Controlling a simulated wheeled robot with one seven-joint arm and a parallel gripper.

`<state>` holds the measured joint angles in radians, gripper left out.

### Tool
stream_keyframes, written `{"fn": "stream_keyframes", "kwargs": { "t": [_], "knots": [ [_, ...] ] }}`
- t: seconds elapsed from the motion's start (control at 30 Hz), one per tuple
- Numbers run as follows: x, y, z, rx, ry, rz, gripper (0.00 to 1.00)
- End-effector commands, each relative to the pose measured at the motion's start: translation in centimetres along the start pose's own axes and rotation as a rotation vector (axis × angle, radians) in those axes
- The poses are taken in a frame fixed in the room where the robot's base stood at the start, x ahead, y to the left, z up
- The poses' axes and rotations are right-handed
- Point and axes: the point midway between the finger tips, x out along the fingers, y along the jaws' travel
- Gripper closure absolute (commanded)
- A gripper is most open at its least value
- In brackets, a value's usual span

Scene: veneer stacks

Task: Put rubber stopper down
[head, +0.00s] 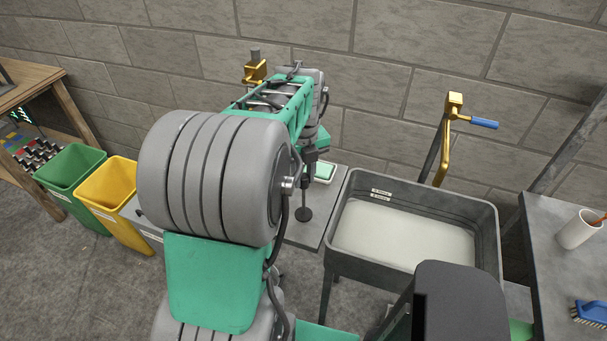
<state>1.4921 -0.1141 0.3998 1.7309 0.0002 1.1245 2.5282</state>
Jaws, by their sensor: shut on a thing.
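The rubber stopper (304,214) is a dark round disc with a thin upright stem. It is in the head view, just left of the grey basin (345,198), over a grey counter (330,208). My gripper (309,165) points down above the disc and is shut on the stopper's upper part. My arm hides much of the gripper and the fingertips are small and dark. The stopper looks about upright. I cannot tell whether its disc touches the counter or hangs just above it.
A green-and-white item (325,173) lies close behind the gripper. The basin has a brass tap (445,140) with a blue lever. Green (75,180) and yellow (110,195) bins stand left. A right-hand table (560,270) holds a cup (578,230) and blue brush (590,313).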

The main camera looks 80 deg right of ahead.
Motion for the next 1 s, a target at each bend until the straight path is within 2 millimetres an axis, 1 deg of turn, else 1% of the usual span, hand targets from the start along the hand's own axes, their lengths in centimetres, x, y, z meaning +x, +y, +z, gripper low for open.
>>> {"fn": "stream_keyframes", "kwargs": {
  "t": [0.07, 0.1, 0.33, 0.57, 0.67, 0.77, 1.0],
  "knots": [
    [0.4, 0.0, 0.0, 0.000, 0.000, 0.000, 1.00],
    [0.3, 0.0, 0.0, 0.000, 0.000, 0.000, 0.74],
    [0.2, 0.0, 0.0, 0.000, 0.001, 0.000, 0.55],
    [0.2, 0.0, 0.0, 0.000, 0.000, 0.000, 0.54],
    [-0.4, 0.0, 0.0, 0.000, -0.001, -0.001, 0.54],
    [-1.9, -0.1, 0.1, 0.000, -0.003, -0.002, 0.54],
    [-8.1, -0.1, 0.1, 0.000, -0.003, -0.002, 0.54]
  ]
}}
